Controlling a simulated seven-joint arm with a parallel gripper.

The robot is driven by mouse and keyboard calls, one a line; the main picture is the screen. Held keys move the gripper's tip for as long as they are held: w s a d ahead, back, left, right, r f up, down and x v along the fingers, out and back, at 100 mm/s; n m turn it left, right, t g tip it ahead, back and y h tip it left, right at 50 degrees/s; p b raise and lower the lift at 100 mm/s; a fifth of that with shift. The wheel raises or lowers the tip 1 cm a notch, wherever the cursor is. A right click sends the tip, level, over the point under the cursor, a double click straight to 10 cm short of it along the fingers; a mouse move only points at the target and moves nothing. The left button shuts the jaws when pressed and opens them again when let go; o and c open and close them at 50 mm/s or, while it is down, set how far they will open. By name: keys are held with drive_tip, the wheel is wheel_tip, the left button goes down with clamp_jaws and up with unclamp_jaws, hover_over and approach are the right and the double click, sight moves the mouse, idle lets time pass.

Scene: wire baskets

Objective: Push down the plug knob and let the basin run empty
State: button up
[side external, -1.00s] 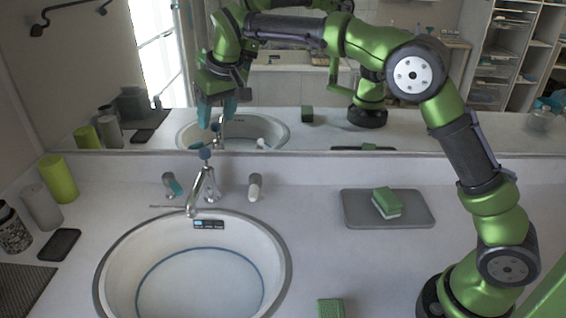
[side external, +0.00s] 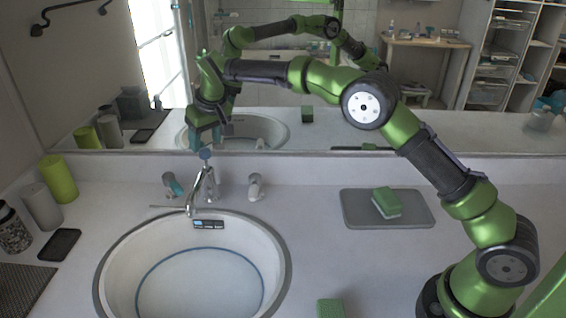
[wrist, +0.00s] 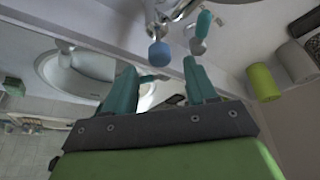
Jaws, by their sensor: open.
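The blue plug knob (side external: 205,153) stands upright on its rod behind the chrome faucet (side external: 203,187). The white basin (side external: 118,252) holds pale water (side external: 200,288) with a blue line round its edge; the drain is not visible. My gripper (side external: 206,143) points down, its teal fingers open and empty just above the knob. In the wrist view, the knob (wrist: 159,54) appears between and beyond the fingertips of my gripper (wrist: 158,66). I cannot tell whether the fingers touch it.
A teal-marked tap handle (side external: 173,186) and a white one (side external: 255,187) flank the faucet. A mirror (side external: 420,120) rises close behind the counter. A green sponge (side external: 386,202) lies on a grey tray (side external: 418,210) at right.

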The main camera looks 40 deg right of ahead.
sight(205, 150)
drive_tip(key=shift+x, duration=1.9)
clamp_jaws()
